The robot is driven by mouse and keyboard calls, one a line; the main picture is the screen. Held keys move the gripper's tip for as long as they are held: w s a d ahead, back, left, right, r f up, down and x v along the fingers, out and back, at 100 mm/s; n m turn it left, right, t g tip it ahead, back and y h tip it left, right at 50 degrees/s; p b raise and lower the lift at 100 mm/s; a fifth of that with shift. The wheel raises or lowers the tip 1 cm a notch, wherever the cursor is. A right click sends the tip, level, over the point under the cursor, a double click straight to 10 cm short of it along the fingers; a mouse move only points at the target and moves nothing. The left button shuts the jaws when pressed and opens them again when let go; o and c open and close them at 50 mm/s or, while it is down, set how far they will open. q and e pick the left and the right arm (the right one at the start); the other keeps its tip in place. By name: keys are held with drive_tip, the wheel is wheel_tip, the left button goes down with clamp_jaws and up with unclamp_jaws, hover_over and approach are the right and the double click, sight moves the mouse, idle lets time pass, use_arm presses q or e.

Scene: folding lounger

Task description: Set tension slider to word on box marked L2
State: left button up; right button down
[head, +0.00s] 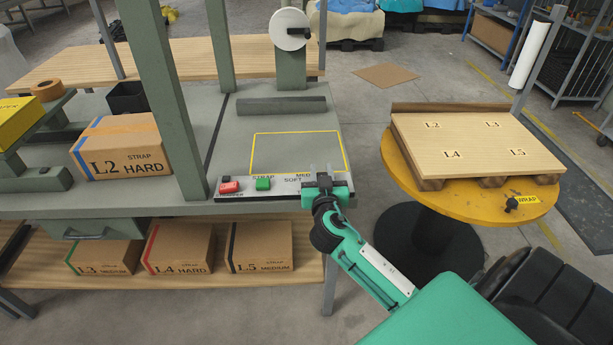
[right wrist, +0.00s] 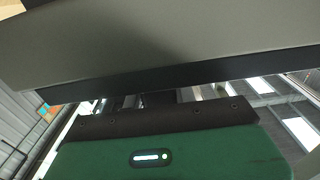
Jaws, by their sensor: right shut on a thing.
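The box marked L2 (head: 125,150) stands on the grey bench at the left and reads "STRAP HARD". My right gripper (head: 322,183) is at the panel's right part, just right of these words, shut on what seems to be the tension slider. The gripper hides the slider and any word behind it. My left gripper is not in view.
Boxes L3 (head: 105,257), L4 (head: 178,248) and L5 (head: 259,247) sit on the lower shelf. A round yellow table (head: 398,165) at the right carries a wooden board (head: 475,145) marked L2 to L5. A yellow outlined area (head: 297,150) behind the panel is empty.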

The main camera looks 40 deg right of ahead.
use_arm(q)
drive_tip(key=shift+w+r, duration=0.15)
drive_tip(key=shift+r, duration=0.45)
use_arm(e)
drive_tip(key=shift+s+d, duration=0.4)
drive_tip(key=shift+d, duration=0.3)
drive_tip(key=c, duration=1.5)
unclamp_jaws()
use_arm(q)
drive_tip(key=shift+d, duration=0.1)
use_arm(e)
drive_tip(key=o, duration=0.4)
drive_tip(key=shift+s+d, duration=0.15)
drive_tip(key=shift+d, duration=0.05)
drive_tip(key=shift+a, duration=0.15)
drive_tip(key=shift+s+a+f, duration=0.1)
drive_tip(key=shift+s+a, duration=0.05)
drive_tip(key=shift+s, duration=0.1)
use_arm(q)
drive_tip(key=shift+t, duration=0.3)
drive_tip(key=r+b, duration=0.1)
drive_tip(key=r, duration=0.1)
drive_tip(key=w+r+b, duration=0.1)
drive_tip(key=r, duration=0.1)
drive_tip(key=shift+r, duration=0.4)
use_arm(e)
drive_tip(key=v, duration=1.3)
drive_tip(key=shift+s, duration=0.1)
